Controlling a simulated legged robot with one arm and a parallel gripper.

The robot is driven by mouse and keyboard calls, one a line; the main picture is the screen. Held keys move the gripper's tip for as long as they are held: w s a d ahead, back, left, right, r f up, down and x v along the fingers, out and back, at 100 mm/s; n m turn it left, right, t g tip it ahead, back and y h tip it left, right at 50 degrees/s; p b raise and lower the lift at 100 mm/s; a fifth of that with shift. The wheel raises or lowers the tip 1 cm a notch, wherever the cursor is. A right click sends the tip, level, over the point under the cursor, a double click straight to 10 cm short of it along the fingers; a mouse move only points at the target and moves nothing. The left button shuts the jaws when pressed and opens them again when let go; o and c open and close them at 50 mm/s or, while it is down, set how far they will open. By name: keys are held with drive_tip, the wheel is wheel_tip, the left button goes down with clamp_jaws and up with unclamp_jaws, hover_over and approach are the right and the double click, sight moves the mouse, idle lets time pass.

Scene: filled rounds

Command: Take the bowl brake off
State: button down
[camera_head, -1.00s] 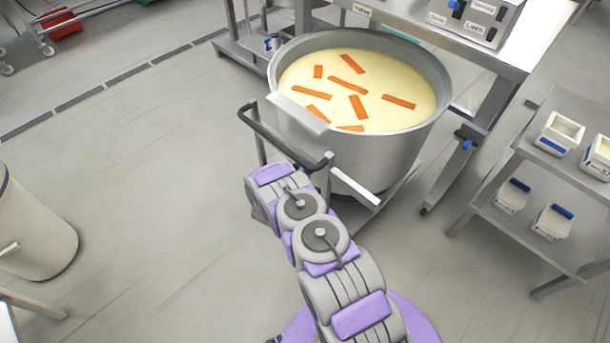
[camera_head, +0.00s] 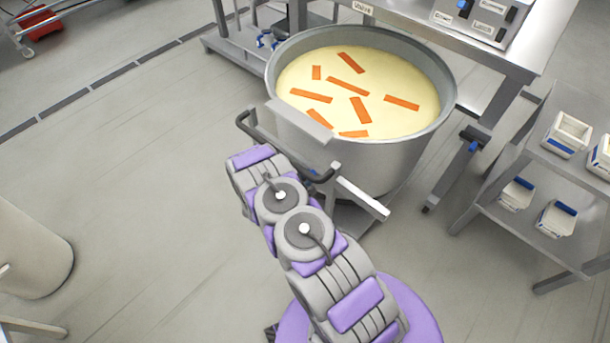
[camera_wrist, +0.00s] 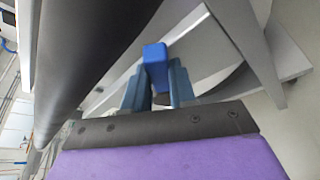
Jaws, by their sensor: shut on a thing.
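The large grey metal bowl (camera_head: 375,165) stands on a wheeled frame in the head view, filled with pale dough and several orange strips. The brake's blue end (camera_wrist: 155,62) shows in the wrist view, between the two grey-blue fingers of my gripper (camera_wrist: 157,86). My gripper is shut on it. In the head view my arm covers the gripper and most of the brake area. The dark push handle (camera_head: 275,148) of the bowl's frame is beside my wrist; a dark bar fills the left of the wrist view.
A steel table (camera_head: 480,55) with a control box (camera_head: 483,18) stands behind the bowl. A shelf rack (camera_head: 520,235) with white containers is at the right. A pale bin (camera_head: 30,250) is at the left. The floor (camera_head: 140,180) left of the bowl is clear.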

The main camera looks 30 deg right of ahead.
drive_tip(key=c, duration=0.9)
unclamp_jaws()
drive_tip(key=p+v, duration=0.2)
drive_tip(key=v, duration=1.5)
drive_tip(key=shift+s+a+p, duration=0.1)
drive_tip(key=shift+p, duration=0.25)
